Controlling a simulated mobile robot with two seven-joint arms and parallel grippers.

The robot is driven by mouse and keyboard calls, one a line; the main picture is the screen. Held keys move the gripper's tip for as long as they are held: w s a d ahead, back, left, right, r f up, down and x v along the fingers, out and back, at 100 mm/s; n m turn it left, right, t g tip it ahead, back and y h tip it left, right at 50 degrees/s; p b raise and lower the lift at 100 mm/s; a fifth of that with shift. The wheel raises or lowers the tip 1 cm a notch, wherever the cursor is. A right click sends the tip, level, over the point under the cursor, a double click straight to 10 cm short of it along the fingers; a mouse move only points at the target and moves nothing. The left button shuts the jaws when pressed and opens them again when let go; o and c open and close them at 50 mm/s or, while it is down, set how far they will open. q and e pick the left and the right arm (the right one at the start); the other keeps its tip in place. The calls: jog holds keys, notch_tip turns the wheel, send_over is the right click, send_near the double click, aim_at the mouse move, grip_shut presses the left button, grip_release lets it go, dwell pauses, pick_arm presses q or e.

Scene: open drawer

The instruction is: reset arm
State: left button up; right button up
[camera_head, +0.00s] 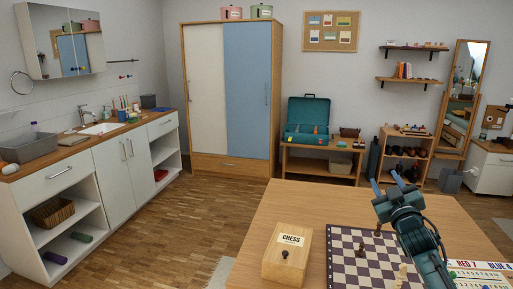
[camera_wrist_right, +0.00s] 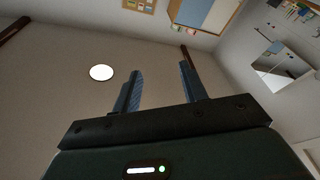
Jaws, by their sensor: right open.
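My right gripper (camera_head: 386,183) is raised over the table (camera_head: 300,205) at the lower right of the head view, its blue fingers pointing up and away. In the right wrist view its two fingers (camera_wrist_right: 160,90) stand well apart with nothing between them, so it is open and empty. The wrist view looks up at the ceiling and the tops of the walls. My left gripper does not show in either view.
On the table are a wooden CHESS box (camera_head: 288,256), a chessboard (camera_head: 345,240) with a few pieces, and a scoreboard (camera_head: 480,268). A counter with drawers (camera_head: 62,175) stands left, a wardrobe (camera_head: 230,100) at the back. The floor between is clear.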

jog(key=s+a+f+g+y, duration=0.1)
jog(key=s+a+f+g, duration=0.15)
jog(key=s+f, duration=0.4)
jog(key=s+a+f+m+g, duration=0.15)
jog(key=s+a+f, duration=0.25)
jog(key=f, duration=0.6)
jog(key=s+a+f+g+y, duration=0.1)
jog(key=s+a+f+g, duration=0.1)
jog(key=s+a+f, duration=0.45)
jog(key=s+a+f+g, duration=0.1)
jog(key=s+a+f, duration=0.1)
jog(key=s, duration=0.5)
jog(key=s+a+f+g+y, duration=0.1)
jog(key=s+a+f, duration=0.1)
jog(key=s, duration=0.6)
jog(key=s+a+f+g+y, duration=0.1)
jog(key=s+a+f+g, duration=0.1)
jog(key=s, duration=0.5)
notch_tip(320, 180, down, 3)
jog(key=shift+s+a+r+m, duration=0.15)
jog(key=shift+a+m, duration=0.3)
jog(key=shift+a, duration=0.1)
jog(key=shift+c, duration=0.7)
jog(key=shift+d, duration=0.1)
